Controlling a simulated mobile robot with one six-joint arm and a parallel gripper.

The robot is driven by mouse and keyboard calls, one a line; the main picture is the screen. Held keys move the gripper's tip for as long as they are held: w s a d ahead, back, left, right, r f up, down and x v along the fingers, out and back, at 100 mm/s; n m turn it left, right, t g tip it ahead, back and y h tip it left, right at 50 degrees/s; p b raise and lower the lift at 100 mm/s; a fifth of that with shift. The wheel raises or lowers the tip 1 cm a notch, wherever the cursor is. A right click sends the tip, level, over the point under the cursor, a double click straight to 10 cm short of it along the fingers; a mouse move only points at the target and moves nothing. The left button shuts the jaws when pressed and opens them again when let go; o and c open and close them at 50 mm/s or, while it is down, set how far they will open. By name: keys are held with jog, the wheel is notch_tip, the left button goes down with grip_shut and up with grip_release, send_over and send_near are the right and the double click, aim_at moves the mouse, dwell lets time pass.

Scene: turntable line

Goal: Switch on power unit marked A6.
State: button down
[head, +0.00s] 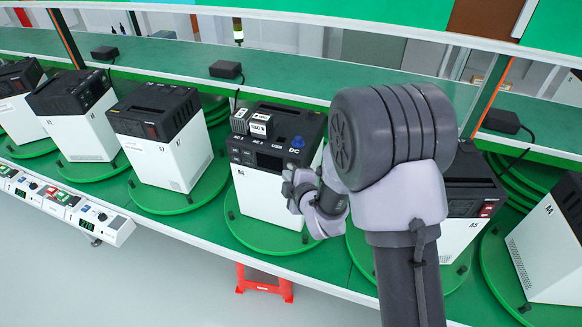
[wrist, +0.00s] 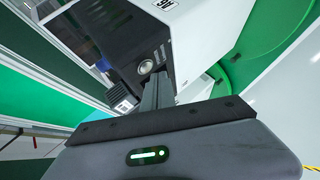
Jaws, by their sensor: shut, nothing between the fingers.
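The power unit marked A6 (head: 262,197) has a white body and a black top, and stands on a green round turntable plate (head: 262,243) in the middle of the head view. Its label shows at the top of the wrist view (wrist: 163,4). My gripper (head: 291,188) is at the right side of its black front panel, with the fingers shut and empty. In the wrist view, my fingers (wrist: 153,90) point at a round silver button (wrist: 146,67) on the dark panel. The tips are very close to it; I cannot tell whether they touch. My wrist hides part of the front in the head view.
Similar units stand on turntables to the left (head: 160,125) and right (head: 470,195). Small modules (head: 250,122) and a blue knob (head: 297,142) sit on top of A6. A control strip (head: 75,205) runs along the front left edge. A red stool (head: 264,284) stands below.

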jog(key=shift+w, duration=0.1)
jog(key=shift+w+d+b, duration=0.15)
jog(key=shift+w+b, duration=0.15)
jog(key=shift+b, duration=0.1)
jog(key=shift+w+d, duration=0.1)
jog(key=shift+w, duration=0.25)
dwell(0.8)
jog(key=shift+s+b, duration=0.1)
jog(key=shift+b, duration=0.25)
jog(key=shift+s+a+b, duration=0.3)
jog(key=shift+s+b, duration=0.3)
jog(key=shift+s, duration=0.05)
